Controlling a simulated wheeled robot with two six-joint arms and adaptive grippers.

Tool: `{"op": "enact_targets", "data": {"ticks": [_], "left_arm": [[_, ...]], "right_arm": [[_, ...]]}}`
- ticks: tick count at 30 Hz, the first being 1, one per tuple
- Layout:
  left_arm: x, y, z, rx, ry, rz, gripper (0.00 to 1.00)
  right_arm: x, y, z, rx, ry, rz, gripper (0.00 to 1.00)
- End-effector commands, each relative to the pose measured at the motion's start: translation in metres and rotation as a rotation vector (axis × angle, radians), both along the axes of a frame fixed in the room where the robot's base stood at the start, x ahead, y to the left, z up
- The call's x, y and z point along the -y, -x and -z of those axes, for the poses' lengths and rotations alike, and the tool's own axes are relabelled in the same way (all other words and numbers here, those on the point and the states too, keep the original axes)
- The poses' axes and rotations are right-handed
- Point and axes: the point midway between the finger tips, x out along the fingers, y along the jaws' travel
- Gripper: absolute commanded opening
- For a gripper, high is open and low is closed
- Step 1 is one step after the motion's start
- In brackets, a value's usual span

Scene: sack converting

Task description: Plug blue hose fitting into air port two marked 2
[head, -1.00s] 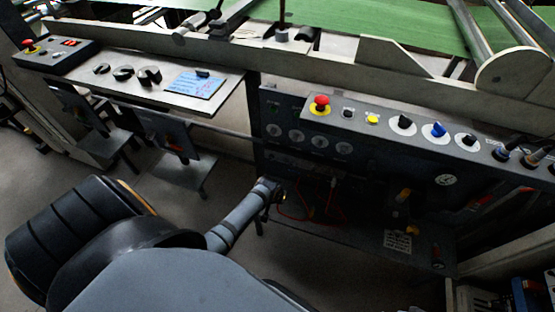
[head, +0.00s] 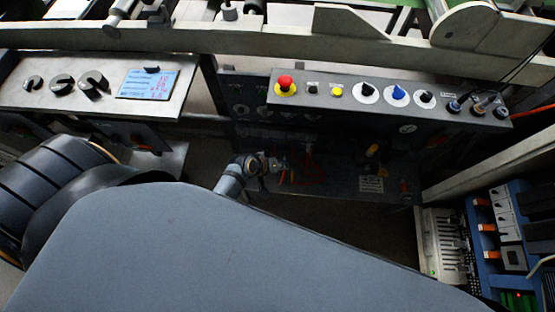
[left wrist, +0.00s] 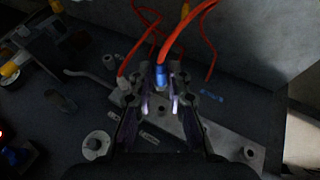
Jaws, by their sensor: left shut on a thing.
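My left gripper (head: 272,163) is low in front of the dark machine panel in the head view. In the left wrist view its two fingers (left wrist: 160,105) are shut on the blue hose fitting (left wrist: 161,76), and an orange-red hose (left wrist: 178,37) rises from it. Below the fitting a pale metal plate (left wrist: 222,143) shows partly behind the fingers, with small labels near it. A pale fitting on another red hose (left wrist: 124,85) stands to the left. I cannot read a port marked 2, and the fitting's tip is hidden. My right gripper is not in view.
Above the gripper is a control box (head: 440,98) with a red emergency button (head: 286,84) and several knobs. Red hoses (head: 308,165) hang by the gripper. A blue cabinet (head: 482,240) stands at right.

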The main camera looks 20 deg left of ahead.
Motion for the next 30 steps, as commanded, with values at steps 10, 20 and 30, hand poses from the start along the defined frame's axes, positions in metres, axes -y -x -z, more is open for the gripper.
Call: {"op": "enact_targets", "data": {"ticks": [10, 20, 30], "left_arm": [[0.000, 0.000, -0.002, 0.000, -0.001, 0.000, 0.00], [-0.009, -0.031, 0.001, 0.002, -0.002, 0.000, 0.00], [-0.016, -0.056, 0.001, 0.001, -0.003, 0.000, 0.00]], "right_arm": [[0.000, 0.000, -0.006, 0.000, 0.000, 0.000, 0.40], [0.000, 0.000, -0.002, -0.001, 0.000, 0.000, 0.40], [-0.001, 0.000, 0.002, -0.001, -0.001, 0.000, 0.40]]}}
